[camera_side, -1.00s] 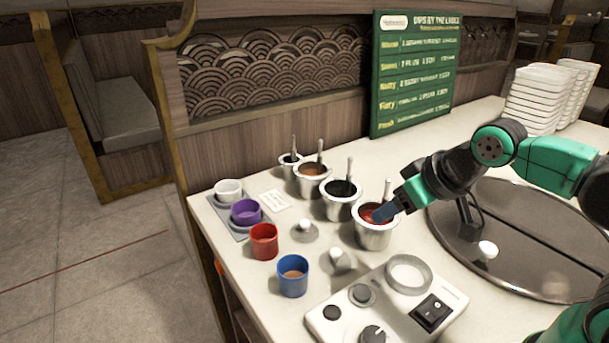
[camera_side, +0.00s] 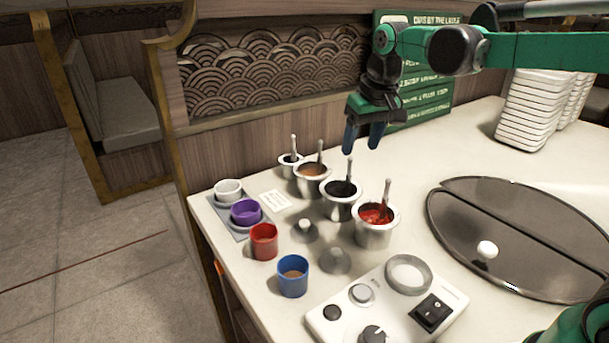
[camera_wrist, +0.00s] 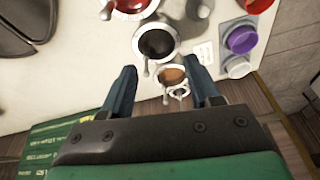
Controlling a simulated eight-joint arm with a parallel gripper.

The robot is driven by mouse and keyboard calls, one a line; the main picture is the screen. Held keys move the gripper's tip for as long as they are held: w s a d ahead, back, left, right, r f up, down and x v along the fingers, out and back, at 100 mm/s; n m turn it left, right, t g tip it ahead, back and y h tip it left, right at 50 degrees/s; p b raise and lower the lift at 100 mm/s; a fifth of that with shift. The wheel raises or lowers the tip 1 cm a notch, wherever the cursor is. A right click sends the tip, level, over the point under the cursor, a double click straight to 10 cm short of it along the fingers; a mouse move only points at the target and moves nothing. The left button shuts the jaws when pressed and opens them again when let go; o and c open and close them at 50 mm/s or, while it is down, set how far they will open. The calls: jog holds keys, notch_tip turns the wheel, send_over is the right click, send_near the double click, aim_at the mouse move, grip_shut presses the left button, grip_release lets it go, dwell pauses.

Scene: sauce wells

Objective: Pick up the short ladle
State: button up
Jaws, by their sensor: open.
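Four metal sauce wells stand in a row, each with a ladle handle sticking up: red sauce (camera_side: 375,214), dark sauce (camera_side: 343,189), brown sauce (camera_side: 312,170) and a smaller well (camera_side: 287,160) at the back. Their ladles are the red well's ladle (camera_side: 386,193), dark well's ladle (camera_side: 349,170), brown well's ladle (camera_side: 320,150) and small well's ladle (camera_side: 293,144). I cannot tell surely which is the short one. My gripper (camera_side: 363,142) is open and empty, fingers down, above the counter. In the wrist view the brown well (camera_wrist: 172,76) shows between the fingers.
Red cup (camera_side: 264,241), blue cup (camera_side: 292,277), purple cup (camera_side: 245,212) and white cup (camera_side: 228,190) stand left of the wells. A control panel (camera_side: 387,310) is in front, a dark round plate (camera_side: 530,235) right, a green menu board (camera_side: 425,112) behind.

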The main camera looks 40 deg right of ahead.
aim_at(350, 174)
jog(key=w+d+f+g, duration=0.1)
jog(key=w, duration=0.1)
jog(key=w+d+f+m+g, duration=0.1)
jog(key=w+d+f, duration=0.1)
jog(key=w+d+f+g, duration=0.1)
jog(key=w+f, duration=0.1)
jog(key=shift+w+d, duration=0.15)
jog(key=shift+f, duration=2.8)
grip_shut()
